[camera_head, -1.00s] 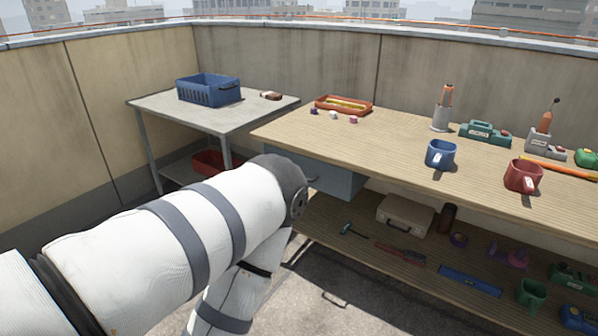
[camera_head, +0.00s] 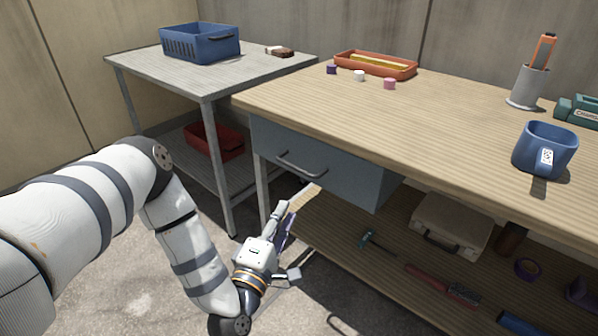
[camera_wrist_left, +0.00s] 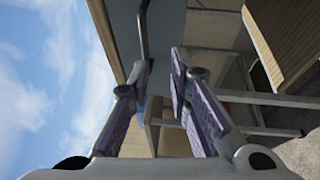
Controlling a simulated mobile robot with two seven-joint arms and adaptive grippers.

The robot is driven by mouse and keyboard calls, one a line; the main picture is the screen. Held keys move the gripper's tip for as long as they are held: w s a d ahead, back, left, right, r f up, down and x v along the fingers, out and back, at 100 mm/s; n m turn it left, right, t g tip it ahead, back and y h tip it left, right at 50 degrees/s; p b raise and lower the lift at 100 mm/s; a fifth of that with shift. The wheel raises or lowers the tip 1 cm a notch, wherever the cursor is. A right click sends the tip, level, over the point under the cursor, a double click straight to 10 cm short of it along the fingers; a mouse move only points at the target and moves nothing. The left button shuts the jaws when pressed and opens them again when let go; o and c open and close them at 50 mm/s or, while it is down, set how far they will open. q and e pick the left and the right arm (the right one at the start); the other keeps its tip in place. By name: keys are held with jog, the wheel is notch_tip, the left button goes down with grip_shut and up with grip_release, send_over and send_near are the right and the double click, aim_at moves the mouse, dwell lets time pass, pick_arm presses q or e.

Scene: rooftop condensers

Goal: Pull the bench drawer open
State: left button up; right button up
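The bench drawer (camera_head: 335,172) is a blue-grey box front under the wooden workbench top (camera_head: 400,125), at its left end, and it looks shut. Its metal bar handle (camera_head: 301,170) runs across the front; the handle also shows near the top of the left wrist view (camera_wrist_left: 143,30). My left gripper (camera_head: 287,218) is below and in front of the handle, apart from it. In the left wrist view its two purple-padded fingers (camera_wrist_left: 160,72) are spread with nothing between them. My right gripper is in neither current view.
A grey side table (camera_head: 215,82) stands left of the bench with a blue basket (camera_head: 200,46) on top and a red bin (camera_head: 215,142) below. The bench's lower shelf (camera_head: 390,270) holds a beige case (camera_head: 450,226) and tools. Floor in front is clear.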

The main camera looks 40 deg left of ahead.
aim_at(295, 168)
pick_arm(q)
jog(key=shift+n+y, duration=0.4)
jog(key=shift+n, duration=0.1)
jog(key=x, duration=0.4)
jog(key=r+x, duration=0.1)
jog(key=x, duration=0.3)
jog(key=r+x, duration=0.1)
jog(key=x, duration=0.3)
jog(key=shift+a, duration=0.45)
grip_shut()
